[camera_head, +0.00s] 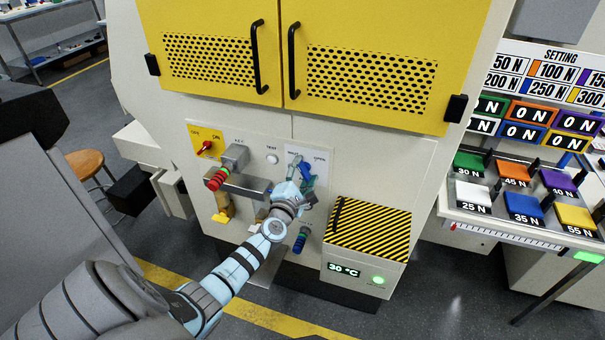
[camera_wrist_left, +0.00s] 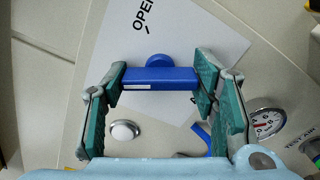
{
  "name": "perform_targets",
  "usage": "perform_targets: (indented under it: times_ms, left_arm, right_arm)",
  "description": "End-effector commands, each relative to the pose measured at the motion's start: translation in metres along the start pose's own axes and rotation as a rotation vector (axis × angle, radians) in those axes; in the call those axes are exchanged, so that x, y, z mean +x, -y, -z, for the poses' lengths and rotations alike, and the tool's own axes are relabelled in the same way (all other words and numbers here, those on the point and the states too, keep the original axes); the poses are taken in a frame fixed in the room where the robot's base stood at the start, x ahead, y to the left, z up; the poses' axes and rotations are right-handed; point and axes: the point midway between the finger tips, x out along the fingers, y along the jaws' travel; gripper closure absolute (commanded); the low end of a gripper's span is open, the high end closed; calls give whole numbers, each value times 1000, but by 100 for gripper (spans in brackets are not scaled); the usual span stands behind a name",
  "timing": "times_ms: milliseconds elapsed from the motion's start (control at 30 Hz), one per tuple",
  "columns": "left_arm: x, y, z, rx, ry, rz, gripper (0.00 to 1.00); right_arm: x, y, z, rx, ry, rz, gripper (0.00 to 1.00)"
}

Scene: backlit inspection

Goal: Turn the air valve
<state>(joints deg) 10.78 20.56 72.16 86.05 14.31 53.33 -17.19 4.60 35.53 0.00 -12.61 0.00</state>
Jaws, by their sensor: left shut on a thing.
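The air valve's blue handle (camera_head: 305,168) sits on the white label plate marked OPEN (camera_head: 321,158), on the machine's front panel. My left gripper (camera_head: 306,184) reaches up to it and hides part of the plate. In the left wrist view the blue handle (camera_wrist_left: 160,78) lies crosswise between the two green-padded fingers of my left gripper (camera_wrist_left: 163,84). The fingers are shut on its two ends. The word OPEN is above the handle there. My right gripper does not show.
A red-handled part (camera_head: 217,179) and red switch (camera_head: 204,147) are left of my arm. A round gauge (camera_wrist_left: 265,123) and white button (camera_wrist_left: 124,132) flank the valve in the wrist view. A striped box (camera_head: 369,225) juts out at right. Yellow doors (camera_head: 370,55) are above.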

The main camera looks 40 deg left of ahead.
Motion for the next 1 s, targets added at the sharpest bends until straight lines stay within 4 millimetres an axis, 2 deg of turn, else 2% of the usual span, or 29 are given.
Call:
perform_targets:
  times_ms: [400,1000]
  left_arm:
    - [-1,2,1,-251,-1,4,75]
    - [-1,2,1,-308,-2,4,75]
  right_arm:
    - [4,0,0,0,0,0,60]
    - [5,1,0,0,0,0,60]
